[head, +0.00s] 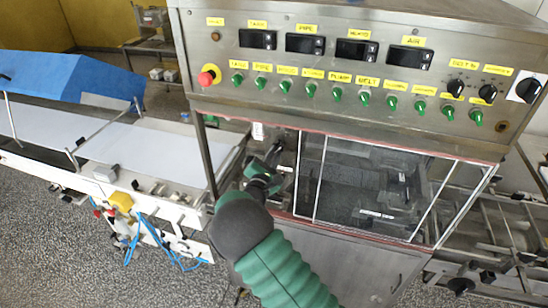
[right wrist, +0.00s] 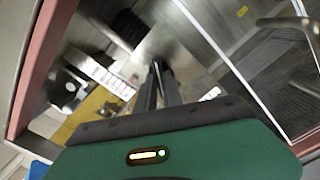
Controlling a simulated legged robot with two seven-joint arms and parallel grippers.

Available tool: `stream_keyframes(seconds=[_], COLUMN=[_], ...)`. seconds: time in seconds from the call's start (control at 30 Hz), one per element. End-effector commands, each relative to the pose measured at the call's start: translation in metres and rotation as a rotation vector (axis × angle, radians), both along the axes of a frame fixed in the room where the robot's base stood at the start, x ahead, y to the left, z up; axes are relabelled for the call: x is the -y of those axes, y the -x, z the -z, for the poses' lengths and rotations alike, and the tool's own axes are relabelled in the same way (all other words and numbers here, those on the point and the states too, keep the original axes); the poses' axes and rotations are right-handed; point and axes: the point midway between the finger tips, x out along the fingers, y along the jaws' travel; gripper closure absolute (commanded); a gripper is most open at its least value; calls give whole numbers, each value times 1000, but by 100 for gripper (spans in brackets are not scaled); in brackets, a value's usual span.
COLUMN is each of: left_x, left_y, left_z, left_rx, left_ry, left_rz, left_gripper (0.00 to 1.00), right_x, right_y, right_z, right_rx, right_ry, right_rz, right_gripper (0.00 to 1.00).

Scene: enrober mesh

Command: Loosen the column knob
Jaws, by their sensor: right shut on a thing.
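My right arm reaches into the open left bay of the enrober, under the control panel. My right gripper (head: 272,160) is at a small grey part there, which I take to be the column knob; in the head view it is too small and covered to make out clearly. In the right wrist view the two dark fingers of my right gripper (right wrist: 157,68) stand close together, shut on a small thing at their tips. The fingers hide most of it, and its turn cannot be told. My left gripper is not in view.
The control panel (head: 350,72) with green switches overhangs the bay. A clear framed door (head: 375,190) closes the right side of the opening. In the right wrist view a reddish frame edge (right wrist: 42,62) and a dark round part (right wrist: 66,92) are at the left.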

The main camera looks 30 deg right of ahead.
Motion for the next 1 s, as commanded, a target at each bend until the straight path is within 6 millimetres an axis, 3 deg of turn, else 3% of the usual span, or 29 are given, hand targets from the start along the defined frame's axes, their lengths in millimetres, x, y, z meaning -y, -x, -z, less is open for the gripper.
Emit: stream_keyframes(seconds=[0.5, 1.0], left_x=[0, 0], left_y=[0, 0], left_z=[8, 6], left_rx=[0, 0], left_ry=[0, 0], left_rz=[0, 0], left_gripper=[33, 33], right_x=[-1, -1], right_y=[1, 1], right_z=[3, 3], right_rx=[-335, -441], right_ry=[279, 369], right_rz=[-3, -3], right_gripper=[100, 100])
